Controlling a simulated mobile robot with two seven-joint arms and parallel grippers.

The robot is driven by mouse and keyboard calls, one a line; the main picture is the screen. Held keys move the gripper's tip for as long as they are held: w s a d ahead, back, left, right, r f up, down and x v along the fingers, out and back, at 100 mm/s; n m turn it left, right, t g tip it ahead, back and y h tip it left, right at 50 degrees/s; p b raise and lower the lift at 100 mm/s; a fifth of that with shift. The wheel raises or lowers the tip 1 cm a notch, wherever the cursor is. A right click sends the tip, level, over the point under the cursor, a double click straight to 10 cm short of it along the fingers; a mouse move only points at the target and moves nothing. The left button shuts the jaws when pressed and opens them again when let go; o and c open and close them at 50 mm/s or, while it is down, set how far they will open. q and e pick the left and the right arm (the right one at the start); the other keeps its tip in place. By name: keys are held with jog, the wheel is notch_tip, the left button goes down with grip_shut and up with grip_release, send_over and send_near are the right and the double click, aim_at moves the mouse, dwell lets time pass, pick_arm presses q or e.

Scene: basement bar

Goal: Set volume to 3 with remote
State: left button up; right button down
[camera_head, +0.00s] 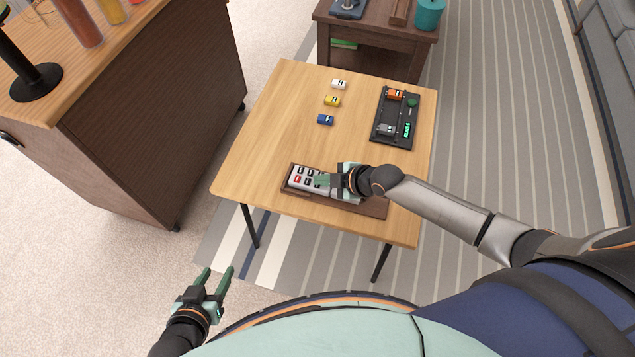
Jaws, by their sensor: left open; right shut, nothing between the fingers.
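The remote (297,181) is a light grey block with dark buttons and a red one. It lies in a brown tray (375,208) near the front edge of the wooden table. My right gripper (318,181) is shut and empty, its green fingertips over the remote's buttons. I cannot tell whether they touch a button. The gripper and wrist hide the right part of the remote. My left gripper (217,278) is open and empty, in front of the table to the left, away from the remote. A black panel (392,137) with small cars and a lit green display lies at the table's back right.
White (339,84), yellow (332,100) and blue (325,119) toy cars stand on the table (262,150). A brown bar counter (150,110) stands to the left. A dark side table (375,50) stands behind. The table's left part is clear.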

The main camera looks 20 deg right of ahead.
jog(key=shift+r, duration=0.1)
jog(key=shift+r+p, duration=0.7)
jog(key=shift+p, duration=0.05)
notch_tip(320, 180, up, 5)
jog(key=p, duration=0.4)
jog(key=shift+p, duration=0.3)
dwell(2.2)
